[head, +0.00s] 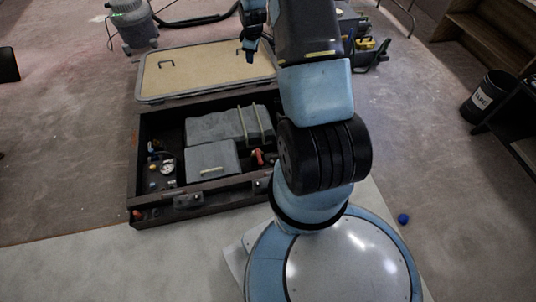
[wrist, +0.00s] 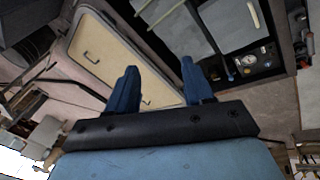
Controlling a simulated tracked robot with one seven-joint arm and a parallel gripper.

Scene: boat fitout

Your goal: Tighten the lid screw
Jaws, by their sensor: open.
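My gripper (wrist: 157,90) is open and empty in the wrist view, its two blue fingers spread apart. In the head view the gripper (head: 250,50) is small and partly hidden by my arm, over the right part of the lid. The tan lid (head: 205,68) with a grey rim lies tilted back behind the dark box (head: 140,190). It has small handles. The lid also shows in the wrist view (wrist: 100,55), beyond the fingers. I cannot make out the lid screw in either view.
The box holds grey blocks (head: 210,158), a round gauge (head: 168,167) and a red-handled valve (head: 259,156). A vacuum-like machine (head: 132,25) stands at back left. A black bin (head: 488,95) and shelving stand right. A blue ball (head: 403,218) lies on open floor.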

